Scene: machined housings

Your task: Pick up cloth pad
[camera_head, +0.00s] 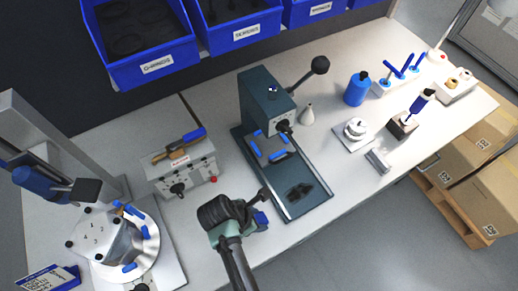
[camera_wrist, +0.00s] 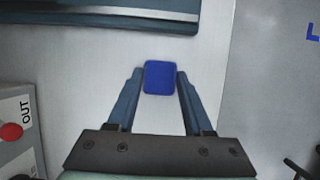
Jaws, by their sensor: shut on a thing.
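The cloth pad is a small blue rounded square (camera_wrist: 160,77). In the wrist view it sits between the two fingertips of my gripper (camera_wrist: 156,82), with both fingers touching its sides. In the head view my gripper (camera_head: 262,205) is over the front part of the table, left of the green press base. A bit of the blue pad (camera_head: 261,219) shows beside the gripper there. The rest of the pad is hidden by the gripper in that view. I cannot tell whether the pad is touching the table or lifted.
A green press (camera_head: 265,100) with a lever stands behind my gripper. A control box (camera_head: 181,170) with a red button is to the left. A round fixture with a housing (camera_head: 105,240) is at far left. A blue bottle (camera_head: 357,89) stands at right. The table's front edge is close.

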